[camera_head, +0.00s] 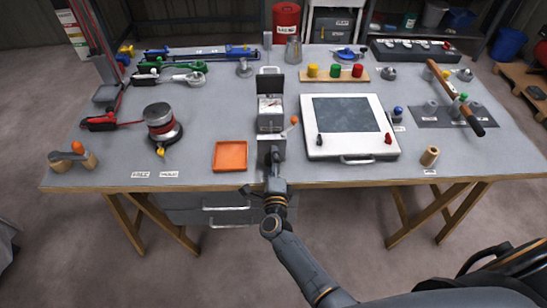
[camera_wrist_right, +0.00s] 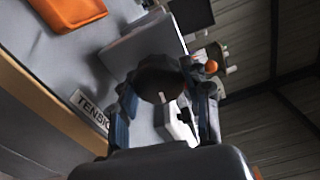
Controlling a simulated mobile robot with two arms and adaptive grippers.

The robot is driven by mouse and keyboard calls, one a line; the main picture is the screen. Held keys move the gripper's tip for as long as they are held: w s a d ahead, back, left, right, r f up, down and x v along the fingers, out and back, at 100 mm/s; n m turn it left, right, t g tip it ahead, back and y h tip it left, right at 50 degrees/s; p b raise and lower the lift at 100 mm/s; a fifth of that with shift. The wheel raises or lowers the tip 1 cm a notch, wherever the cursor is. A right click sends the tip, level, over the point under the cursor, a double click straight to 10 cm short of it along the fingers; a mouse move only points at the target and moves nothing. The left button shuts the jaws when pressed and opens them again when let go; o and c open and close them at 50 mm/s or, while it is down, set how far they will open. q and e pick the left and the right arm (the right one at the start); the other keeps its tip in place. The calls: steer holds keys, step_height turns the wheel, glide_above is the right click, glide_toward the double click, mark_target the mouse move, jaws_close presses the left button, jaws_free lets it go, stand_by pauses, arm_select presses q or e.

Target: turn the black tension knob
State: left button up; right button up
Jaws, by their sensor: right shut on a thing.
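The black tension knob (camera_wrist_right: 158,78) is a dark round disc with a short white mark near its lower edge in the right wrist view. It is on the front face of a grey bench device (camera_head: 271,147), which has an orange-tipped lever. My right gripper (camera_head: 273,165) reaches the device from the front edge of the bench. Its two fingers are shut on the knob from both sides. The gripper hides the knob in the head view. A label reading "TENSION", partly hidden, shows beside the knob in the right wrist view. My left gripper is not in view.
An orange tray (camera_head: 230,156) lies left of the device. A white framed panel (camera_head: 350,148) with a dark screen is on the right.

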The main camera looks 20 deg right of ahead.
steer(key=shift+n, duration=0.8)
steer(key=o, duration=1.1)
steer(key=shift+o, duration=0.2)
steer(key=v, duration=0.7)
steer(key=shift+s, duration=0.25)
steer(key=shift+a, duration=0.15)
